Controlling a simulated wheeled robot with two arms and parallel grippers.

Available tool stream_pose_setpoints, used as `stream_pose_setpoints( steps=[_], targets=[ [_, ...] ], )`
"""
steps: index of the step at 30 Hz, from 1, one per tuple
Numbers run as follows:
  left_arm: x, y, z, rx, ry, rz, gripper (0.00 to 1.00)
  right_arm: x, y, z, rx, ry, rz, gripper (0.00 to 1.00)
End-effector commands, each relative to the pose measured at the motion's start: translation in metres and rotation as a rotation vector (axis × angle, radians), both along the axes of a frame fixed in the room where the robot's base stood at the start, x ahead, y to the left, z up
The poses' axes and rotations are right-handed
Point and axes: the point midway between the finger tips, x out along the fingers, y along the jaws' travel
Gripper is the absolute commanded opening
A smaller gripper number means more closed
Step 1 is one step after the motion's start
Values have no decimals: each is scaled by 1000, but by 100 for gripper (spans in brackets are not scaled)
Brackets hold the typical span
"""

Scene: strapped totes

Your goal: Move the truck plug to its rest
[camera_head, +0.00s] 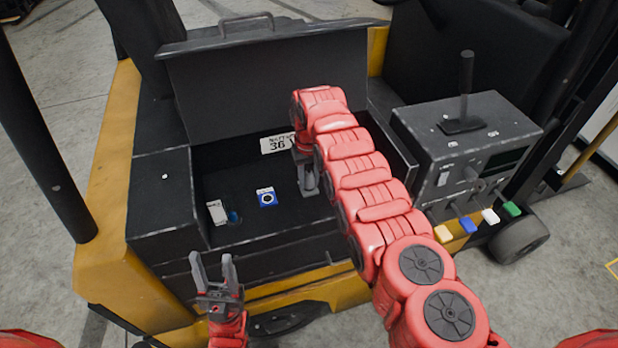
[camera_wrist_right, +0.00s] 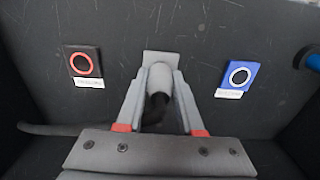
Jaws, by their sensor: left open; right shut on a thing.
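In the head view my right gripper (camera_head: 309,190) is down inside the open compartment, and the plug is hidden there. My left gripper (camera_head: 213,268) is open and empty, in front of the compartment.
A blue square with a ring (camera_wrist_right: 237,77) and a dark square with a red ring (camera_wrist_right: 83,65) flank the plug. The compartment (camera_head: 290,232) has a raised lid (camera_head: 245,85). A light grey block (camera_head: 216,212) stands inside at the left. A lever console (camera_head: 465,135) is at the right.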

Motion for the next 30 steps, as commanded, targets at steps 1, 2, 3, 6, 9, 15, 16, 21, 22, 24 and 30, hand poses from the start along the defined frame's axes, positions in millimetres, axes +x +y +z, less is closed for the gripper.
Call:
stream_pose_setpoints(
  steps=[1, 2, 3, 6, 9, 15, 16, 21, 22, 24, 30],
  targets=[
    [0, 0, -2, 0, 0, 0, 50, 0, 0, -2, 0, 0, 0, 0],
    [0, 0, -3, 0, 0, 0, 50, 0, 0, -3, 0, 0, 0, 0],
    [0, 0, -4, 0, 0, 0, 50, 0, 0, -4, 0, 0, 0, 0],
    [0, 0, -6, 0, 0, 0, 50, 0, 0, -6, 0, 0, 0, 0],
    [0, 0, -8, 0, 0, 0, 50, 0, 0, -8, 0, 0, 0, 0],
    [0, 0, -8, 0, 0, 0, 50, 0, 0, -8, 0, 0, 0, 50],
    [0, 0, -8, 0, 0, 0, 50, 0, 0, -8, 0, 0, 0, 56],
    [0, 0, -8, 0, 0, 0, 50, 0, 0, -9, 0, 0, 0, 71],
    [0, 0, -8, 0, 0, 0, 50, 0, 0, -9, 0, 0, 0, 71],
    [0, 0, -8, 0, 0, 0, 50, 0, 0, -9, 0, 0, 0, 71],
    [0, 0, -9, 0, 0, 0, 50, 0, 0, -7, 0, 0, 0, 71]
  ],
)
